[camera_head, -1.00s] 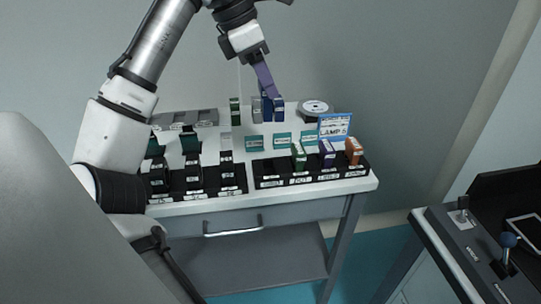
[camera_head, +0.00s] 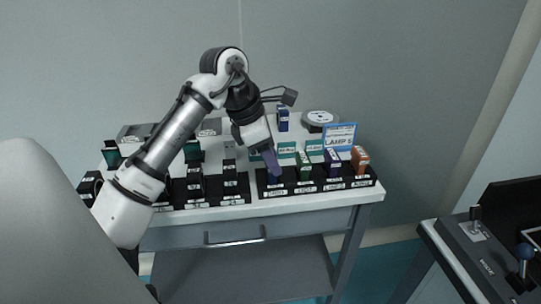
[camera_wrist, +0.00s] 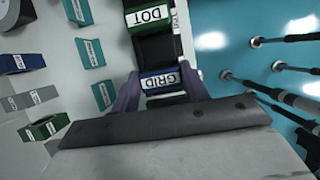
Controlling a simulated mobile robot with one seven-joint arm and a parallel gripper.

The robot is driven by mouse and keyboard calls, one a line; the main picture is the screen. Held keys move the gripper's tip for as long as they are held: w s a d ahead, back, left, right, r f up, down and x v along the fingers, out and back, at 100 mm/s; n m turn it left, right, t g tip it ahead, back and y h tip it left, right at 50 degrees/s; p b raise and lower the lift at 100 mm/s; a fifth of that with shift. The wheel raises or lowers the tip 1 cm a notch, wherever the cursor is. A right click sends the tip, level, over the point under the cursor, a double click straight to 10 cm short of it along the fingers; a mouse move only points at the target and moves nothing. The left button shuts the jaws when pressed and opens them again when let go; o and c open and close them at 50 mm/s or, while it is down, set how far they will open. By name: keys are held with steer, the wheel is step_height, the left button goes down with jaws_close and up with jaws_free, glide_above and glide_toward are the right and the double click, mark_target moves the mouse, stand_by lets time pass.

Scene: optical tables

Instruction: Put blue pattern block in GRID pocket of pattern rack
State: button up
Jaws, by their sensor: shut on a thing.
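The blue pattern block, labelled GRID in the wrist view (camera_wrist: 160,81), is between the two purple fingers of my gripper (camera_wrist: 158,92). In the head view the blue block (camera_head: 274,180) is at the leftmost pocket of the black pattern rack (camera_head: 320,189), below my gripper (camera_head: 271,164). My gripper is shut on it from above. The block is lined up with the rack's row, beside an empty dark pocket (camera_wrist: 157,48). How deep it sits in the pocket is hidden by the fingers. A green block labelled DOT (camera_wrist: 149,17) stands farther along the rack.
Purple (camera_head: 332,162) and orange (camera_head: 360,158) blocks stand in the rack's right pockets. Another blue block (camera_head: 283,119) stands at the back. Black holders (camera_head: 196,187) stand left of the rack.

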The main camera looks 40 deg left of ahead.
steer(key=o, duration=1.1)
steer(key=shift+r, duration=0.1)
steer(key=shift+r, duration=0.1)
